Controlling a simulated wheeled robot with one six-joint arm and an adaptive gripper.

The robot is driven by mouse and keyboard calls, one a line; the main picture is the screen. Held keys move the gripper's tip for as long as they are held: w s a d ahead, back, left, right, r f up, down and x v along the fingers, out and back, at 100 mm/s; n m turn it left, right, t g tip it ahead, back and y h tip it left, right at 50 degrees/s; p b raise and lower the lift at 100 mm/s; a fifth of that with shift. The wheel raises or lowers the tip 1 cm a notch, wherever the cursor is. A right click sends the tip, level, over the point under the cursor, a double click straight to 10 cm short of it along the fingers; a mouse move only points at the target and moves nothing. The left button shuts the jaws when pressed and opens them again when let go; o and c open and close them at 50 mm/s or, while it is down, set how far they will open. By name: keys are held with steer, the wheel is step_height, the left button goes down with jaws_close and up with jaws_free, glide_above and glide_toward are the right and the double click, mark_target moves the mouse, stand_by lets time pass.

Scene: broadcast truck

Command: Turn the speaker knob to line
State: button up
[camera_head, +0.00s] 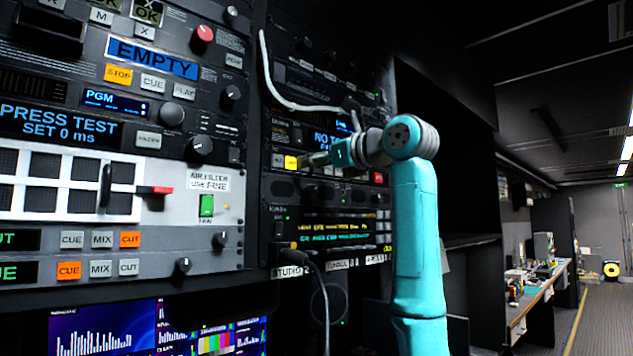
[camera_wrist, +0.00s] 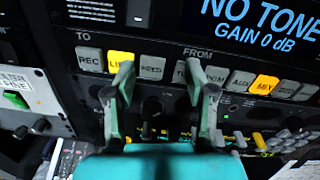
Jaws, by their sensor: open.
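My gripper (camera_head: 322,158) reaches in from the right, close in front of the audio panel in the rack. In the wrist view its two fingers stand apart, with nothing seen held between them (camera_wrist: 159,72). Behind and between the fingers, below the button row, is a dark round knob (camera_wrist: 151,106). Its pointer and any label are too dark to read, so I cannot tell whether it is the speaker knob. A lit yellow button (camera_wrist: 121,61) under "TO" sits by the left finger, its text partly hidden. I cannot tell whether the fingers touch the panel.
A screen (camera_wrist: 262,22) above reads "NO TONE GAIN 0 dB". A lit yellow button (camera_wrist: 263,85) is in the "FROM" row. The aisle (camera_head: 605,310) at right is open.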

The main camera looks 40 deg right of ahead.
mark_target(306, 149)
steer(key=shift+r, duration=1.75)
